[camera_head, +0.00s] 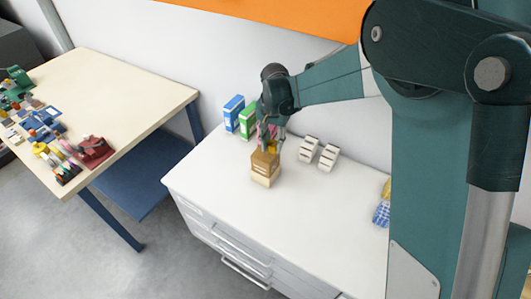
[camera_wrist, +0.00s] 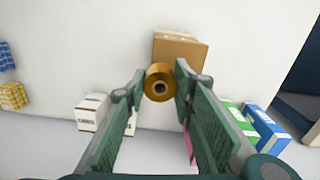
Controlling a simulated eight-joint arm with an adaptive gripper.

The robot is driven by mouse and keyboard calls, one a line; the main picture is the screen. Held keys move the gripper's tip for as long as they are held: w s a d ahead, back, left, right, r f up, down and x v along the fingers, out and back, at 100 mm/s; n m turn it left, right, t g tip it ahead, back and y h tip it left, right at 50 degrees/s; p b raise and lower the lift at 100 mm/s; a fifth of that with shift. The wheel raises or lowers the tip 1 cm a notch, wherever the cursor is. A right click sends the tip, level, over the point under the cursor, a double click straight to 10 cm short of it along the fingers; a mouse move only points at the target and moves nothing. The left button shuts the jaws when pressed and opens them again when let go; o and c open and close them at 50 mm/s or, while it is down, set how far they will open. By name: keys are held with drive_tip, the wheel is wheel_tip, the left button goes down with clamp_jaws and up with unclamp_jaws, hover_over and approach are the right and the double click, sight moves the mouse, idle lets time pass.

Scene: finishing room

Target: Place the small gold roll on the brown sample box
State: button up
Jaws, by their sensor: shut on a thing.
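The small gold roll (camera_wrist: 160,76) is between the fingertips of my gripper (camera_wrist: 162,85) in the wrist view, with its hollow end facing the camera. My gripper (camera_head: 272,138) is shut on it. In the head view the roll (camera_head: 272,147) shows only as a small yellow patch below the fingers. The brown sample box (camera_head: 264,160) stands on the white cabinet, just below my gripper. In the wrist view the box (camera_wrist: 181,50) lies beyond the roll, which overlaps its near left edge. I cannot tell whether the roll touches the box.
Blue (camera_head: 233,113) and green (camera_head: 248,121) boxes stand behind my gripper. White boxes (camera_head: 328,157) stand to its right. A pink item (camera_wrist: 190,145) is partly hidden by a finger. The white cabinet top (camera_head: 310,215) is clear at the front. A table (camera_head: 110,82) with clutter is left.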

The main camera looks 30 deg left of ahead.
sight(265, 153)
drive_tip(key=shift+s+a+r+n, duration=0.1)
drive_tip(key=shift+s+a+n, duration=0.05)
drive_tip(key=shift+a, duration=0.6)
drive_tip(key=shift+s+a+r+n, duration=0.1)
drive_tip(key=shift+a+n, duration=0.05)
drive_tip(key=shift+a, duration=0.6)
drive_tip(key=shift+f, duration=0.2)
drive_tip(key=shift+f, duration=1.35)
drive_tip(key=shift+f, duration=0.15)
drive_tip(key=o, duration=0.9)
drive_tip(key=shift+r, duration=2.15)
